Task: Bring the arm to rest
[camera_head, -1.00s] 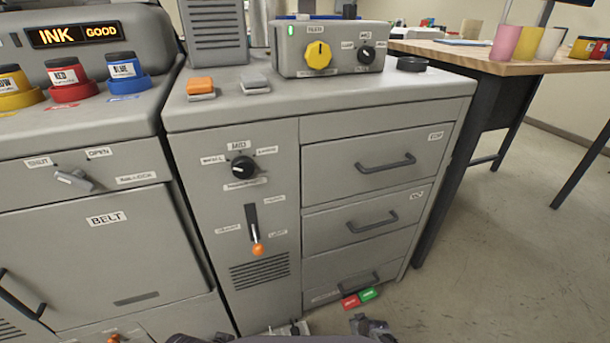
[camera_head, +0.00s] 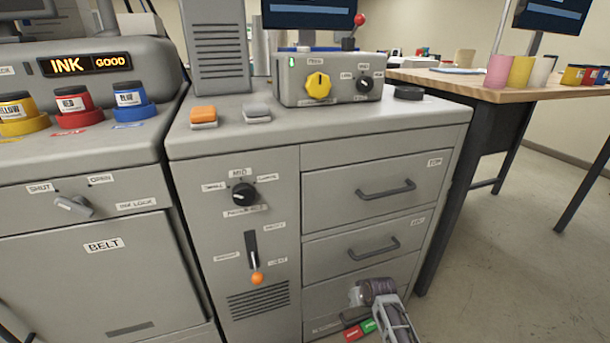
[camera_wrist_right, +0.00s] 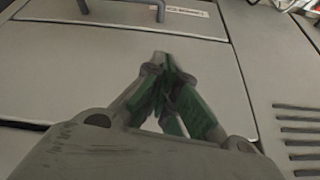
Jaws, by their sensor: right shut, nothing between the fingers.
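In the right wrist view my right gripper (camera_wrist_right: 165,75) is shut, its dark green-padded fingers meeting at the tips with nothing between them. Behind it is a flat grey panel (camera_wrist_right: 60,75), with a handle (camera_wrist_right: 125,5) above and dark vent slots (camera_wrist_right: 298,130) at right. I cannot tell whether the fingertips touch the panel. In the head view, part of my right arm (camera_head: 397,318) rises from the lower edge in front of the bottom drawer (camera_head: 335,298); its fingers cannot be made out there. My left gripper is not in view.
The grey cabinet has drawer handles (camera_head: 386,190) that stick out, a black knob (camera_head: 243,193) and an orange-tipped lever (camera_head: 255,262).

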